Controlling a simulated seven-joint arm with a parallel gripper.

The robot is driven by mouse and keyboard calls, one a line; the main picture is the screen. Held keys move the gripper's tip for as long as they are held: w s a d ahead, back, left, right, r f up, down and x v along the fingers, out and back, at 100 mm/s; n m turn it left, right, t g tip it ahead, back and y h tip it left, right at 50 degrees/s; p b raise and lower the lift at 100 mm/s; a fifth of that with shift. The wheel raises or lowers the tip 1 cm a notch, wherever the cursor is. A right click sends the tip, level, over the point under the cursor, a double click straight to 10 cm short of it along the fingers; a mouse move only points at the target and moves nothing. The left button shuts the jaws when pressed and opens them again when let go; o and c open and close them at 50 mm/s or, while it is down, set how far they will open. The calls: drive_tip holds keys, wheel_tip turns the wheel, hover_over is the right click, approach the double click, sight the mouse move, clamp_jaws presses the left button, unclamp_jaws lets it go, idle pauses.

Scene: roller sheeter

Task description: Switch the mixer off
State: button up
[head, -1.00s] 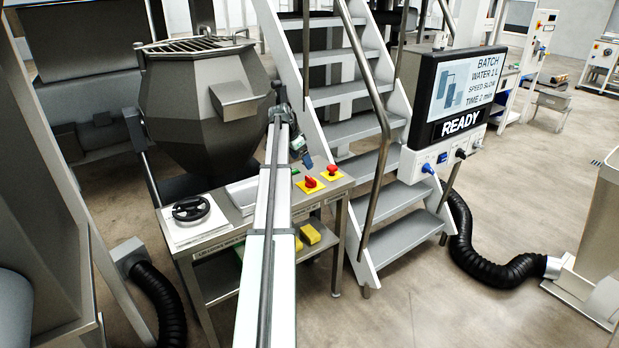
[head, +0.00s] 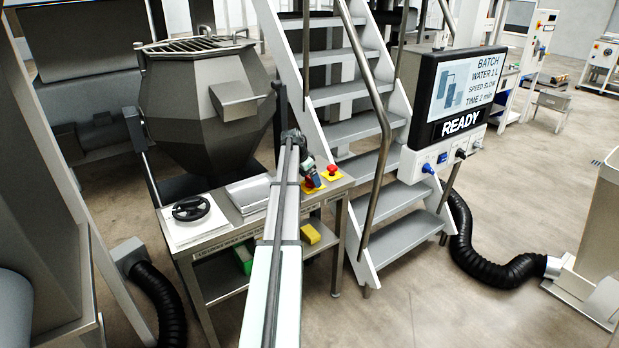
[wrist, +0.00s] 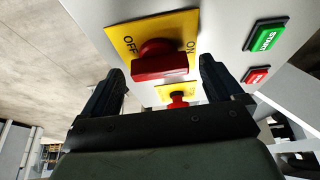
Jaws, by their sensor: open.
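The mixer (head: 200,115) is a big grey faceted drum at the left of the head view. Its red rotary switch (wrist: 160,62) sits on a yellow plate (wrist: 125,35) marked OFF and ON in the wrist view. I cannot tell for sure which mark the knob points to. My gripper (wrist: 162,68) is open, with a dark finger on each side of the red knob and gaps visible between. In the head view my gripper (head: 311,177) is over the console's top and partly hides the switch and its plate.
A red mushroom button (wrist: 179,101) on a second yellow plate lies just past the switch. Green START (wrist: 265,37) and red (wrist: 256,75) push buttons are at the right. A handwheel (head: 190,208) stands on the bench's left; stairs (head: 345,130) rise behind. A display (head: 460,90) reads READY.

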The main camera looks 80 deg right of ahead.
drive_tip(key=c, duration=1)
drive_tip(key=shift+c, duration=0.2)
drive_tip(key=shift+n, duration=0.3)
drive_tip(key=n+t, duration=0.1)
drive_tip(key=n, duration=0.2)
drive_tip(key=shift+s+a+h, duration=0.1)
drive_tip(key=shift+a+h, duration=0.05)
drive_tip(key=shift+h, duration=0.25)
drive_tip(key=n+t, duration=0.1)
drive_tip(key=n, duration=0.1)
drive_tip(key=n+t, duration=0.1)
drive_tip(key=n, duration=0.2)
drive_tip(key=shift+s+h, duration=0.1)
drive_tip(key=shift+h, duration=0.2)
drive_tip(key=n+t, duration=0.1)
drive_tip(key=n, duration=0.3)
drive_tip(key=shift+s+n+t, duration=0.15)
drive_tip(key=shift+n+t, duration=0.15)
drive_tip(key=shift+t, duration=0.1)
drive_tip(key=n, duration=0.2)
drive_tip(key=n+t+y, duration=0.1)
drive_tip(key=n, duration=0.1)
drive_tip(key=shift+s+n+t, duration=0.1)
drive_tip(key=shift+n+t, duration=0.2)
drive_tip(key=shift+y, duration=0.3)
